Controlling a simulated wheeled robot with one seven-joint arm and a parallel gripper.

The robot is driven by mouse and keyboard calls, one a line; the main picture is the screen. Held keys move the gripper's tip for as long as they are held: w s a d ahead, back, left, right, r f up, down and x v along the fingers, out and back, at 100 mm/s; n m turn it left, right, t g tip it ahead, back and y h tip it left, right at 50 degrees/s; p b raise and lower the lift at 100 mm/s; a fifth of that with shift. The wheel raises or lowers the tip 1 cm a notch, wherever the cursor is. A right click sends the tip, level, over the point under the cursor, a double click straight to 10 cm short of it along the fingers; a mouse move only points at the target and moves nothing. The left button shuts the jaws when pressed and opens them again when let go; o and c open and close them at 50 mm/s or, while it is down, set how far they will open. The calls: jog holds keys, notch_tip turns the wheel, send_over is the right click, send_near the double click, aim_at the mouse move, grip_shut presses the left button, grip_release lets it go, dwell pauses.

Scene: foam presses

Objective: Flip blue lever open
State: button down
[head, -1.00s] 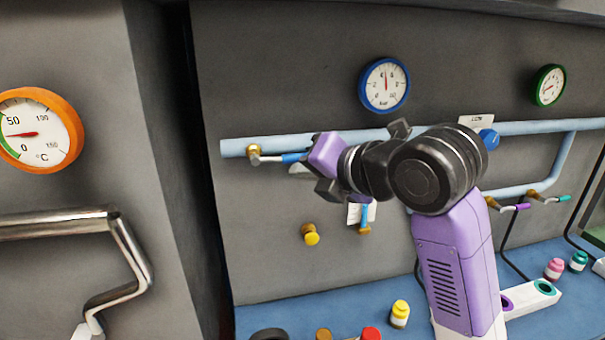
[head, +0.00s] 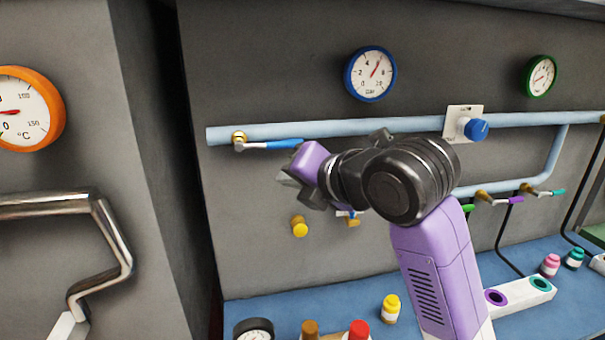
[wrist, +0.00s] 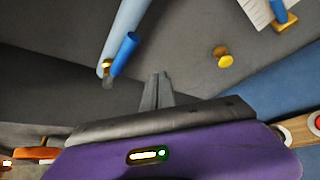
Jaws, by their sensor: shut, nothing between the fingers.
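The blue lever (head: 284,144) is on a brass valve at the left end of the pale blue pipe (head: 330,129). Its handle lies nearly parallel to the pipe, pointing right, and its tip is close to my wrist body. My gripper (head: 287,181) is shut and empty, below and apart from the handle. In the wrist view the lever (wrist: 124,52) shows up and left of the closed fingertips (wrist: 158,82), with a gap between them. A second blue handle (wrist: 280,10) shows beside a white tag, lower on the wall; in the head view my gripper mostly hides it.
A yellow knob (head: 299,227) sticks out of the wall below my gripper. A blue-rimmed gauge (head: 371,74) hangs above the pipe. A blue round knob (head: 477,129) is on the right. Bottles stand on the blue bench (head: 270,305). A bent metal handle (head: 112,245) is at left.

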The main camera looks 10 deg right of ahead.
jog(key=s+r+b, duration=0.1)
jog(key=s+r, duration=0.4)
jog(key=s, duration=0.3)
jog(key=shift+s+a, duration=0.25)
